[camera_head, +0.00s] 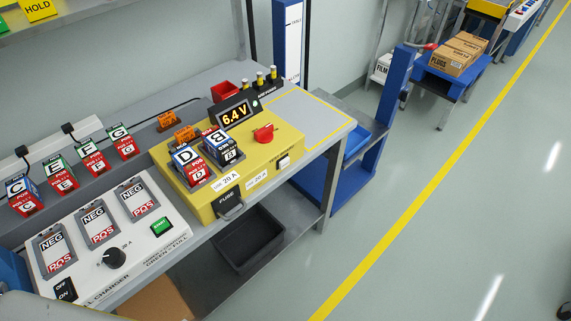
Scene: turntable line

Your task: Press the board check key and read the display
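A yellow test unit (270,180) sits on the grey bench. Its tilted black display (236,116) reads 6.4 V in yellow. A red knob (264,133) is on its top, and a small white key (284,162) is near its front right edge; I cannot read a label on the key. Blocks marked D (190,165) and B (223,147) stand side by side in the unit's left part. A black fuse handle (229,205) is at its front left corner. Neither of my grippers shows in this view.
A white charger panel (120,248) with empty slots, a black knob (114,258) and a green key (161,227) is at left. Several lettered blocks (92,156) stand behind it. A black bin (248,240) is below. A bare grey area (305,118) lies right.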

